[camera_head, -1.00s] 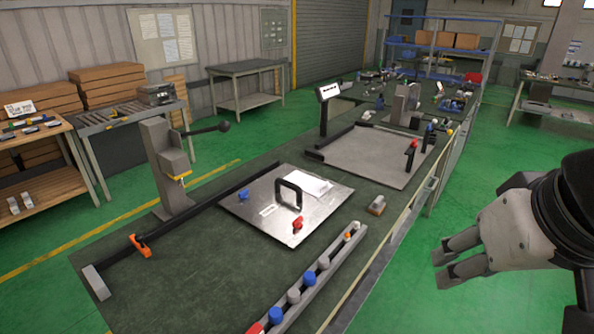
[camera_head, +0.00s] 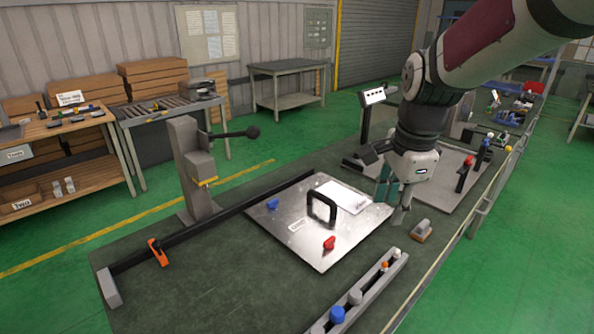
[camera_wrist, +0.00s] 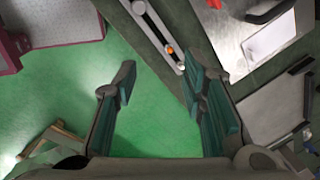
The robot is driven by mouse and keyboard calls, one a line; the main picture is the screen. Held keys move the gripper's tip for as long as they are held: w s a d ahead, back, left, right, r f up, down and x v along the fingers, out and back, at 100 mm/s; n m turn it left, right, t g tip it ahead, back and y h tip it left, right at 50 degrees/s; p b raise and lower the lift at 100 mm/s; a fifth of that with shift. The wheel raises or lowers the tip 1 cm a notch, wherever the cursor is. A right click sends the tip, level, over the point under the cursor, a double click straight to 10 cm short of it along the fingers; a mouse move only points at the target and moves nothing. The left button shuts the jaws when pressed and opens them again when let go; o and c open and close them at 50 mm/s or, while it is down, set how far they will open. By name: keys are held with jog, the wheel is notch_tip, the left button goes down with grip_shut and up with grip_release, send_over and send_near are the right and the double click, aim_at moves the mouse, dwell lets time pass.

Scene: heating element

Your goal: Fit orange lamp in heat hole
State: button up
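A small orange piece, apparently the orange lamp (camera_head: 384,265), sits in a long grey rack (camera_head: 366,283) along the near table edge. It also shows in the wrist view (camera_wrist: 170,49), near the rack's end. My gripper (camera_head: 394,203) points down beside the right corner of the metal plate (camera_head: 300,235), above the table side of the rack's far end. In the wrist view my gripper (camera_wrist: 162,75) is open, with its teal-padded fingers wide apart and nothing between them. I cannot make out which opening is the heat hole.
The rack also holds a blue cap (camera_head: 337,314), a grey cap (camera_head: 355,297) and a white cap (camera_head: 397,254). A black handle (camera_head: 321,207) and a red clamp (camera_head: 329,243) stand on the plate. A small wooden-based block (camera_head: 421,230) lies right of my gripper. A lever press (camera_head: 192,170) stands left.

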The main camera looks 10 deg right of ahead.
jog(key=w+d+f+m+g, duration=0.1)
jog(key=w+d+f+m, duration=0.25)
jog(key=f+m, duration=0.2)
jog(key=w+d+f+m+g, duration=0.1)
jog(key=w+d+f+m, duration=0.3)
jog(key=f, duration=0.3)
jog(key=m, duration=0.1)
send_over(386, 263)
jog(key=a, duration=0.1)
notch_tip(386, 263, down, 8)
jog(key=shift+d+f+p, duration=0.15)
jog(key=shift+f+p, duration=0.05)
jog(key=shift+f, duration=0.7)
jog(key=shift+d+f+p, duration=0.2)
jog(key=shift+f, duration=0.75)
jog(key=shift+d+f+p, duration=0.15)
jog(key=shift+f+p, duration=0.05)
jog(key=shift+f, duration=0.7)
jog(key=shift+w, duration=0.1)
jog(key=c, duration=0.9)
